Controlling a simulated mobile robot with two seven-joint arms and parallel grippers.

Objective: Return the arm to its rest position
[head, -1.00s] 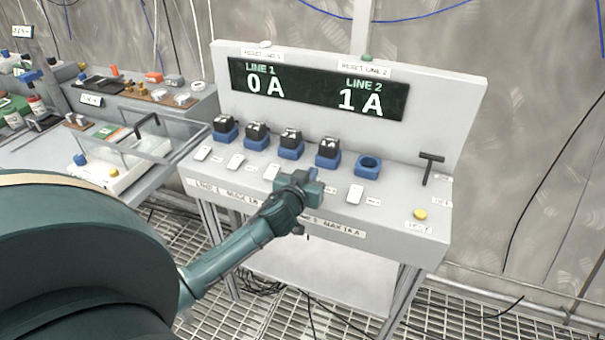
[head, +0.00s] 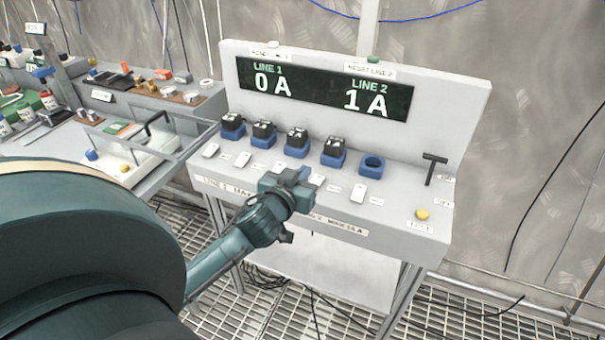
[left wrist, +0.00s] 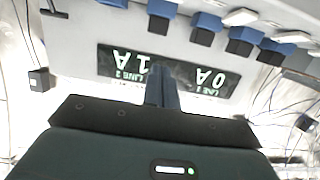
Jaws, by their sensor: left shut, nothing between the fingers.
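My left arm comes in from the left in the head view. Its gripper (head: 300,185) is shut and empty, in front of the white switches on the grey console (head: 450,110). In the left wrist view the shut fingers (left wrist: 161,88) point at the console's display, which appears upside down. The dark display (head: 325,88) reads LINE 1 0 A and LINE 2 1 A. My right gripper is in neither view.
Several black plugs sit in blue sockets (head: 296,152) along the console; the rightmost socket (head: 371,165) is empty. A black T-handle (head: 431,168) and yellow button (head: 422,214) are at right. A cluttered bench (head: 180,95) stands at left.

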